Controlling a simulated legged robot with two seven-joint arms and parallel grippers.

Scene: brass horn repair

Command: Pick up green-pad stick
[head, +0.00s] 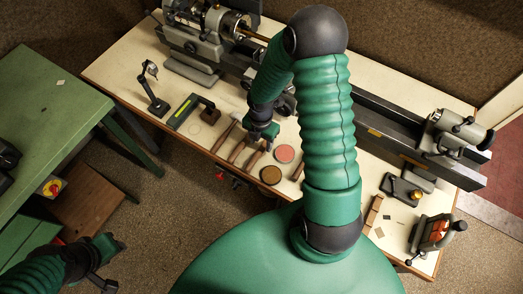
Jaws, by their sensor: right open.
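Several brown wooden sticks lie side by side on the pale bench top. One stick (223,137) lies at the left, another (238,150) beside it, and one (254,158) is closest to my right gripper. Their pad colours are too small to tell, so I cannot say which is the green-pad stick. My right gripper (263,143) is open and points down just above the right end of the sticks. My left gripper (108,264) is at the lower left, off the bench and far from the sticks; its jaw state is unclear.
A pink round tin (284,153) and a brown round tin (271,175) stand right of the sticks. A dark frame with a yellow-green strip (184,110) lies left. A lathe (390,133) runs along the bench's back. A green table (45,110) stands at the left.

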